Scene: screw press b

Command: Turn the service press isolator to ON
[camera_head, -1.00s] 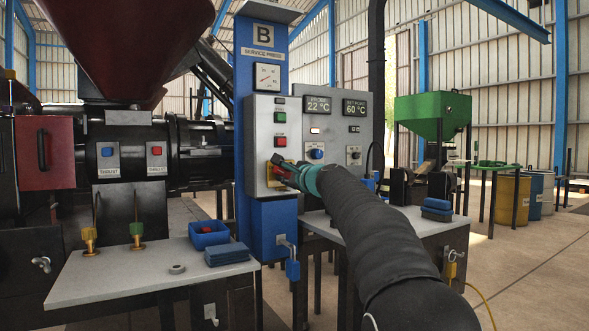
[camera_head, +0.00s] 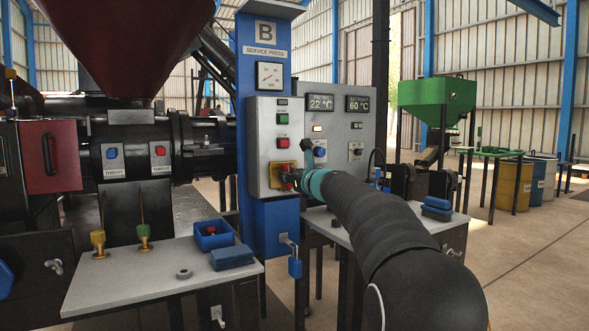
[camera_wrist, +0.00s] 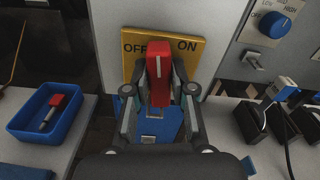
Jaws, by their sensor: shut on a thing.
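The isolator is a red handle (camera_wrist: 159,75) on a yellow plate (camera_wrist: 188,52) lettered OFF at left and ON at right. In the wrist view the handle stands nearly upright, its top between the two words. My gripper (camera_wrist: 158,98) is shut on the red handle, one finger on each side.
A blue knob (camera_wrist: 275,25) is right of the isolator. A blue tray (camera_wrist: 47,118) with a red-ended item lies on the left table (camera_head: 150,285).

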